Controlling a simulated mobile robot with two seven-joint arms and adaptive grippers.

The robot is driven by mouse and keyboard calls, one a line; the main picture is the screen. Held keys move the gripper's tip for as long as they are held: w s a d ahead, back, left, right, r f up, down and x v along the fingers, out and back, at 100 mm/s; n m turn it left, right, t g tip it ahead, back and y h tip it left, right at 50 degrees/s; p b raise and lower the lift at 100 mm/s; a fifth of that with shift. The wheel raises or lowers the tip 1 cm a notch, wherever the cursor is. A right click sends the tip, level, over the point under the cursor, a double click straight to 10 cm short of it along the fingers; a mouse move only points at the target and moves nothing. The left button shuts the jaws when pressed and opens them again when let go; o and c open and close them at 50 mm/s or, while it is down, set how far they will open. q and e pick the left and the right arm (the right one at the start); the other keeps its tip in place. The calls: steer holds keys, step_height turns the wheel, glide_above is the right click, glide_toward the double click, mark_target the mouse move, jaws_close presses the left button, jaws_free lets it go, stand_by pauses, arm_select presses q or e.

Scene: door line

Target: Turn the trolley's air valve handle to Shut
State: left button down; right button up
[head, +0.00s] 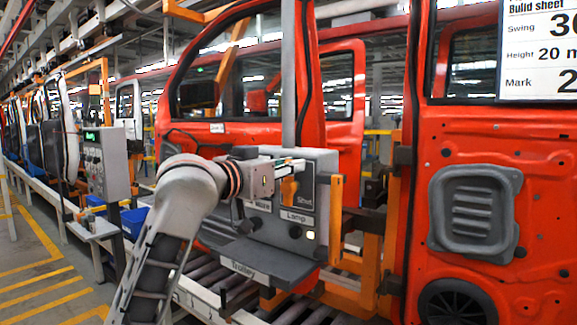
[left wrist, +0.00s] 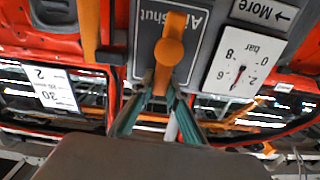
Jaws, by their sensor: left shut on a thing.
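The trolley (head: 258,262) carries a grey control box with the orange air valve handle (head: 289,189) on its face, beside the word Shut. In the left wrist view the handle (left wrist: 169,50) is a bar with a round hub, running roughly up and down the picture over a dark plate (left wrist: 142,60) lettered Air and Shut, seen upside down. My left gripper (left wrist: 161,86) is shut on the handle's lower end in that view. In the head view my left gripper (head: 292,164) partly covers the box and the handle's upper part. My right gripper is in neither view.
A pressure gauge marked bar (left wrist: 236,62) sits beside the valve plate. A lit lamp button (head: 311,235) is low on the box. Orange uprights (head: 336,205) and a red door (head: 475,140) stand close on the right. A grey control post (head: 105,165) stands left.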

arm_select(q)
steer(key=m, duration=0.1)
steer(key=s+d+m, duration=0.1)
steer(key=m, duration=0.3)
steer(key=shift+s+d+f, duration=0.15)
steer(key=shift+d+f, duration=0.1)
steer(key=shift+d, duration=0.1)
steer(key=c, duration=2)
jaws_free()
steer(key=shift+o, duration=0.2)
